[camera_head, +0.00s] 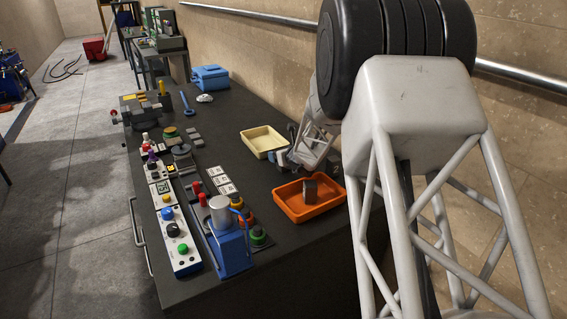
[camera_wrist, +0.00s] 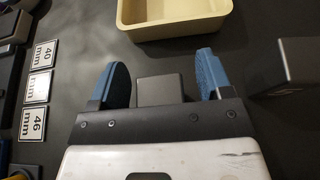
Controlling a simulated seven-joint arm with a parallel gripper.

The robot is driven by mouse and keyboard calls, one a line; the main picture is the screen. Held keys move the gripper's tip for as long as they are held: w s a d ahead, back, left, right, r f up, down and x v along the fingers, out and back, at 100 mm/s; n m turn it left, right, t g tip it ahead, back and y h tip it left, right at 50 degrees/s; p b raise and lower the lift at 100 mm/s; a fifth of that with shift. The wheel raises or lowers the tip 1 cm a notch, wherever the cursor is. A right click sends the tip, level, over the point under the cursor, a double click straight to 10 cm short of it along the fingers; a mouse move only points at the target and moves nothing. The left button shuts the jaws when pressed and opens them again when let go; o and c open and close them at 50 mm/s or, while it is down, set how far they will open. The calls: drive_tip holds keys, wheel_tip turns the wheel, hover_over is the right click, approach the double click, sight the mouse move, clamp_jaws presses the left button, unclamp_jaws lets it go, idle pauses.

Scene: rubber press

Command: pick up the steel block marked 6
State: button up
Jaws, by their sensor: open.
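My gripper (camera_wrist: 161,64) is open, with a blue pad on each finger. A dark grey steel block (camera_wrist: 160,90) shows between the two fingers in the wrist view, with a gap on each side. No number is readable on it. A second grey block (camera_wrist: 297,64) stands to the right of the gripper; it has a faint mark that I cannot read. In the head view my gripper (camera_head: 279,157) is low over the bench, beside the cream tray, and its fingers are partly hidden.
The cream tray (camera_wrist: 133,27) lies just beyond the fingers and also shows in the head view (camera_head: 247,142). White size cards (camera_wrist: 33,123) lie to the left. A blue press (camera_head: 231,247) and control boxes (camera_head: 180,247) line the bench's left edge. A wall stands at right.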

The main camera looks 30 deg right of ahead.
clamp_jaws()
drive_tip(key=shift+r, duration=0.1)
drive_tip(key=shift+r, duration=0.1)
idle(0.3)
drive_tip(key=shift+r, duration=4.9)
